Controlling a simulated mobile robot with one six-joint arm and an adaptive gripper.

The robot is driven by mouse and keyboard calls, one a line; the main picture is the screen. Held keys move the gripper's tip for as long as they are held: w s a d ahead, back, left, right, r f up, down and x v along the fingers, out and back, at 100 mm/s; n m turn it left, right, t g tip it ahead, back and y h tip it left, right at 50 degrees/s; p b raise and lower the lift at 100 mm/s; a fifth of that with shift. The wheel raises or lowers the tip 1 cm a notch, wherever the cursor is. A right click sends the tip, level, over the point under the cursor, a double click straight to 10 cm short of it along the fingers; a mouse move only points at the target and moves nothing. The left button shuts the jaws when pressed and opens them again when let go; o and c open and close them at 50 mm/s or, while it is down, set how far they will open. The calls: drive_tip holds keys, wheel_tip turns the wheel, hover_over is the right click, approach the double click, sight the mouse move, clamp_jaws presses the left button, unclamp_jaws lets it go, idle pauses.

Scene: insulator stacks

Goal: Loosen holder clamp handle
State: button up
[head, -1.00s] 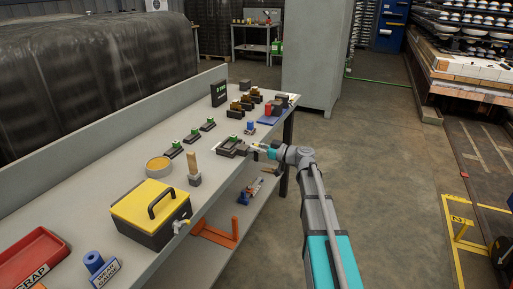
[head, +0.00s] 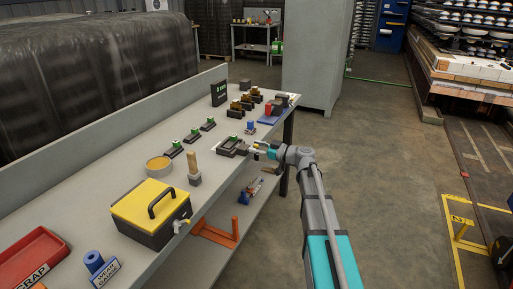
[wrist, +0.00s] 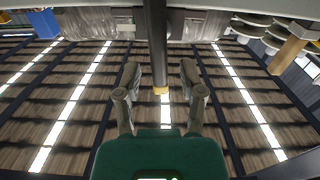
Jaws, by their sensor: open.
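My gripper (head: 254,149) reaches over the front edge of the workbench in the head view, beside a dark holder (head: 229,148) with a green mark. The clamp handle is too small to make out there. In the wrist view my open gripper (wrist: 160,75) has a finger on each side of a dark bar (wrist: 158,45) with a tan end, which looks like the handle. Gaps show between the bar and both fingers. The rest of the holder is not clear in the wrist view.
Several similar dark holders (head: 190,140) stand along the bench (head: 120,180). A wooden-handled tool (head: 193,165), a yellow-lidded box (head: 150,212) and a red scrap tray (head: 32,260) lie nearer.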

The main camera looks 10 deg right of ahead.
drive_tip(key=v, duration=1.2)
idle(0.6)
